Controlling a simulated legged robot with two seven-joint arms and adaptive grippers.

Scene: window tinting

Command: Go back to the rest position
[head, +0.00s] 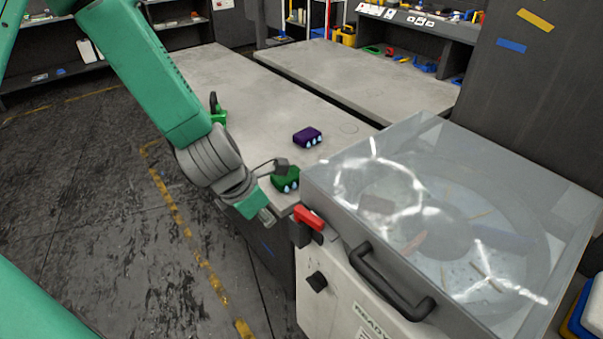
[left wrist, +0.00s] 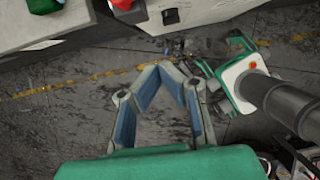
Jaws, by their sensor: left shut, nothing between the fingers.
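My left arm comes in from the left in the head view. My left gripper (head: 265,215) is near the front corner of the grey table, just left of the white machine and its red lever (head: 309,217). In the left wrist view the fingers of this gripper (left wrist: 168,68) come together at their tips with nothing between them, over the dark floor. My right gripper is not in view.
The machine (head: 345,270) has a clear lid (head: 340,165) and a black handle (head: 392,282). A green block (head: 286,180) and a purple block (head: 307,138) sit on the table (head: 240,85). Open floor (head: 80,190) with yellow lines lies left of the table.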

